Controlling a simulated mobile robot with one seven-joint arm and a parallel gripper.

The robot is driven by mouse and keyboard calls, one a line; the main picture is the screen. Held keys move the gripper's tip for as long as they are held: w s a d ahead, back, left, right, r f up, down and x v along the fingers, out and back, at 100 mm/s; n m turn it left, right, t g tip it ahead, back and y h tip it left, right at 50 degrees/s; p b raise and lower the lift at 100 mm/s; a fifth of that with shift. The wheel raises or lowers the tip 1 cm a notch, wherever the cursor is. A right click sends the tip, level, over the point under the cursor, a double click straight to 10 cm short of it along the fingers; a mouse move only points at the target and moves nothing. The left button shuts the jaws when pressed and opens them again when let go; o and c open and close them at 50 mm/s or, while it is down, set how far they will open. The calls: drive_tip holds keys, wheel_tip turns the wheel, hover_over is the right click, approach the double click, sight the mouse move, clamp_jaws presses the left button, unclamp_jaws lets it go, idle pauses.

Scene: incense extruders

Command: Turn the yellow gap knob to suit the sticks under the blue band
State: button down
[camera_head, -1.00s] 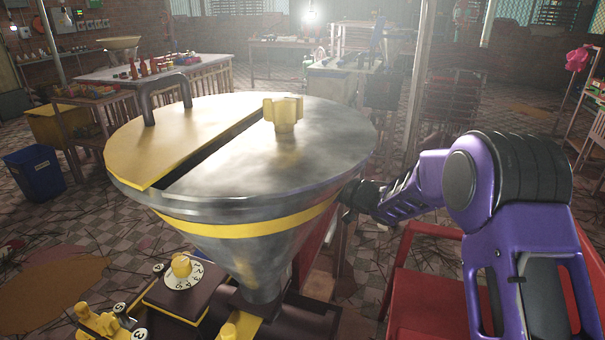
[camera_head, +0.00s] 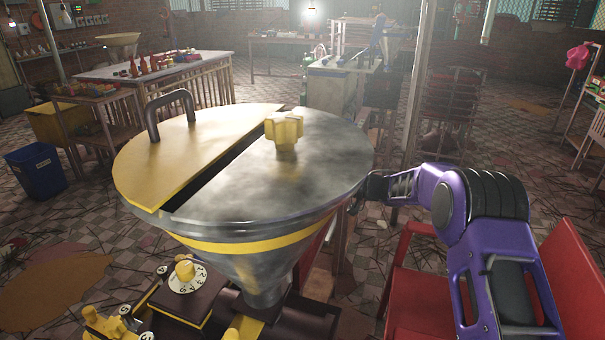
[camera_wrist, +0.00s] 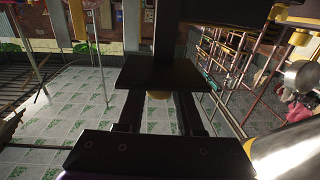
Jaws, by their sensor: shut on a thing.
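In the head view, a metal hopper (camera_head: 265,245) with a yellow stripe and a half-yellow lid fills the middle. A yellow knob (camera_head: 184,271) stands on a white numbered dial at lower left. My arm reaches in from the right to the hopper's right rim, and my gripper is hidden behind it there. In the wrist view, my gripper (camera_wrist: 158,102) has its two dark fingers around a small yellow piece (camera_wrist: 157,95), mostly covered by a dark plate (camera_wrist: 163,72). I take it for a yellow knob; which one I cannot tell. No sticks under a blue band can be made out.
The lid carries a yellow star-shaped knob (camera_head: 284,133) and a dark handle (camera_head: 169,106). More yellow parts (camera_head: 104,323) lie at lower left. A red chair (camera_head: 418,285) stands at right. A table with red bottles (camera_head: 147,64) and a blue bin (camera_head: 37,170) stand at left.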

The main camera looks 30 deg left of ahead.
drive_tip(key=shift+f+n+g+h+b, duration=0.1)
drive_tip(key=shift+n+g+h+b, duration=0.3)
drive_tip(key=shift+n+g, duration=1)
drive_tip(key=shift+g+h, duration=0.3)
drive_tip(key=shift+g, duration=0.4)
drive_tip(key=shift+n+g+h, duration=0.3)
drive_tip(key=shift+n+g, duration=0.1)
drive_tip(key=shift+g, duration=0.1)
drive_tip(key=c, duration=0.5)
unclamp_jaws()
drive_tip(key=shift+c, duration=0.2)
drive_tip(key=shift+d, duration=0.1)
